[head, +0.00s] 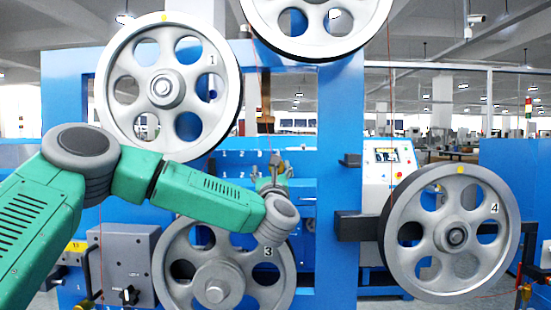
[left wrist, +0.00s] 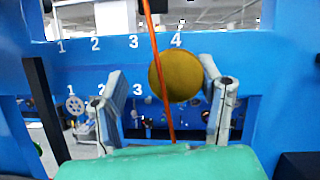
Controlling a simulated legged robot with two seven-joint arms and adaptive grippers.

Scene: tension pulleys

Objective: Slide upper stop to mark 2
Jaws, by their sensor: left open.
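The left wrist view shows a round brass-yellow knob (left wrist: 175,76), apparently the upper stop, just below the white 4 of the upper row of marks (left wrist: 118,43). Mark 2 of that row is well to the left of the knob. My right gripper is not in view.
An orange cable (left wrist: 158,60) runs down past the knob, between the fingers. A lower row of marks (left wrist: 102,89) is partly hidden by the left finger. Wheel 1 (head: 130,63) is above my left arm, wheel 3 (head: 180,245) below it and wheel 4 (head: 405,268) to the right.

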